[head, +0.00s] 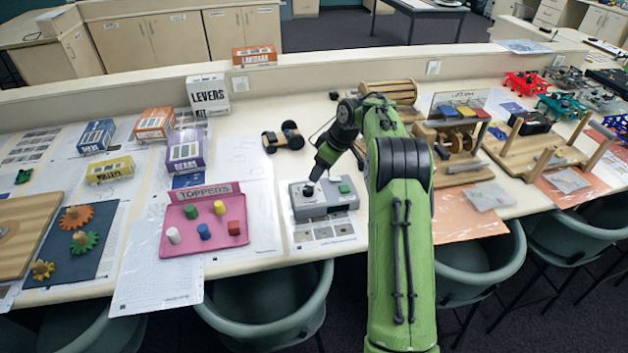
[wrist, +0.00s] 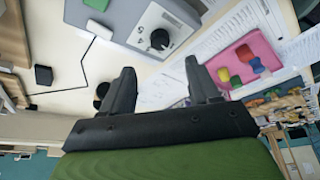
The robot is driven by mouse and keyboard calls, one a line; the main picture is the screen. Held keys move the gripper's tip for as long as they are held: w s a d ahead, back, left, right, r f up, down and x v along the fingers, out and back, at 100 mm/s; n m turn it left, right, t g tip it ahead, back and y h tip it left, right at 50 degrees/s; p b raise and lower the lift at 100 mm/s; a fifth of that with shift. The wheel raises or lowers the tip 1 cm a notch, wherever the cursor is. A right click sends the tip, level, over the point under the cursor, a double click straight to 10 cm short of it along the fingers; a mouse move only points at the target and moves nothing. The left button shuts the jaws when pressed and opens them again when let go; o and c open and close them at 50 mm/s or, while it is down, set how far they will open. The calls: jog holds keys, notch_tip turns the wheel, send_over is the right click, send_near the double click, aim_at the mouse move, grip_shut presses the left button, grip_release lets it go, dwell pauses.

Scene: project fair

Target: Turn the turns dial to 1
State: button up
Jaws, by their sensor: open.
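The turns dial is a black round knob (wrist: 159,39) on the light plate of a grey control box (head: 333,206). The box also has a green button (head: 344,188) on its right side. In the head view my gripper (head: 312,180) hangs just above the dial and partly hides it. In the wrist view my gripper (wrist: 160,82) is open and empty, with its two dark fingers apart and the knob beyond them, between their directions. The number the dial points to is too small to read.
A pink tray (head: 178,240) with coloured pegs stands left of the box. A small wheeled wooden car (head: 284,137) lies behind it. Wooden models (head: 455,150) stand to the right. Printed sheets surround the box, and green chairs (head: 270,305) line the table's front.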

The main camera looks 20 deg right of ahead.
jog(key=v, duration=0.5)
jog(key=shift+s+d+r+p, duration=0.1)
jog(key=shift+r+p, duration=0.2)
jog(key=shift+r, duration=0.1)
jog(key=s+a+r+m+h, duration=0.2)
jog(key=s+a+r+m, duration=0.1)
jog(key=s+a+r, duration=1.1)
jog(key=s+a+f+m+t, duration=0.1)
jog(key=s+f+m, duration=0.1)
jog(key=s, duration=0.9)
jog(key=s+a+f+m, duration=0.1)
jog(key=s+f, duration=0.2)
jog(key=s, duration=0.8)
jog(key=shift+f+m+t+h, duration=0.3)
jog(key=shift+f+m+t, duration=0.1)
